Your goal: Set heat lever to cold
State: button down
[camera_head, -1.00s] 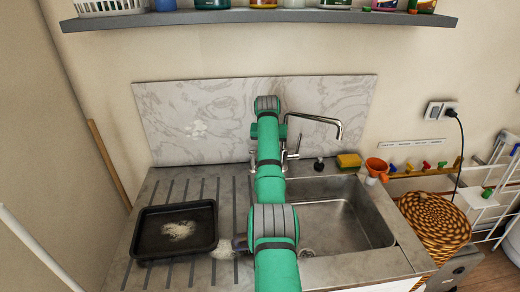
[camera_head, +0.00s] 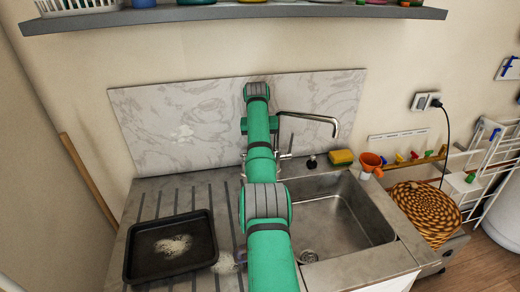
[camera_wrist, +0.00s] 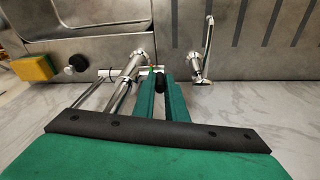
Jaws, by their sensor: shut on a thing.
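The chrome faucet (camera_head: 310,118) stands behind the sink, with its spout reaching right over the basin. In the wrist view its chrome body (camera_wrist: 130,66) is just left of my gripper (camera_wrist: 158,72). The two green fingers are close together at the faucet, shut on what appears to be the heat lever. The lever is mostly hidden between and behind the fingers, so its exact setting cannot be told. In the head view my green arm covers the gripper and the lever. A separate slim chrome fitting (camera_wrist: 198,66) stands to the right of the fingers in the wrist view.
The metal sink (camera_head: 342,225) lies right of my arm. A yellow sponge (camera_head: 342,157) and an orange cup (camera_head: 370,162) stand behind it. A black tray (camera_head: 132,262) sits on the drainboard at left. A marble splashback (camera_head: 170,125) and a shelf (camera_head: 235,14) are beyond.

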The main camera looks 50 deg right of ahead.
jog(key=c, duration=1.8)
grip_release()
jog(key=shift+w+f, duration=0.1)
jog(key=shift+f, duration=0.1)
jog(key=shift+w+r, duration=0.1)
jog(key=shift+s+d+r, duration=0.1)
jog(key=shift+s, duration=0.1)
jog(key=shift+r, duration=0.3)
notch_tip(320, 180, up, 10)
jog(key=a, duration=0.2)
jog(key=shift+s+f, duration=0.15)
jog(key=shift+c, duration=0.2)
